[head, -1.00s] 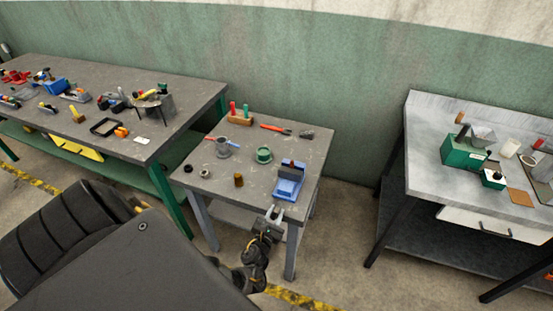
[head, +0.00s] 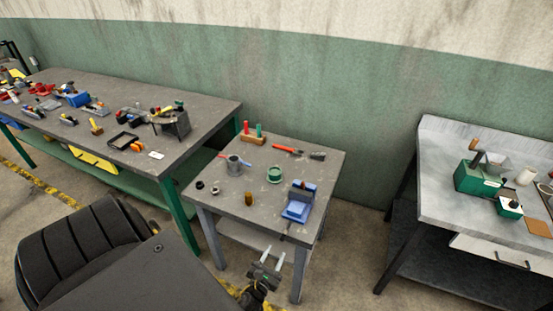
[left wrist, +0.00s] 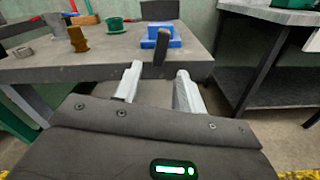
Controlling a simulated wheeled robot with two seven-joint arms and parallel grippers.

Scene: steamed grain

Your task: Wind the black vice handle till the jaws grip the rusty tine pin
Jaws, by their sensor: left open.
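The blue vice (head: 298,210) with dark jaws sits at the front right corner of the small grey table. Its black handle (left wrist: 161,47) stands out from the front in the left wrist view, upright and lined up with the gap between my fingertips. I cannot make out a rusty tine pin in the jaws. My right gripper is not seen.
The small table (head: 228,203) also holds a grey mug (head: 233,166), a green cup (head: 275,174), a red-handled tool (head: 287,149) and a wooden block (head: 253,140). A cluttered bench (head: 85,85) stands left and a grey workbench (head: 440,190) right.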

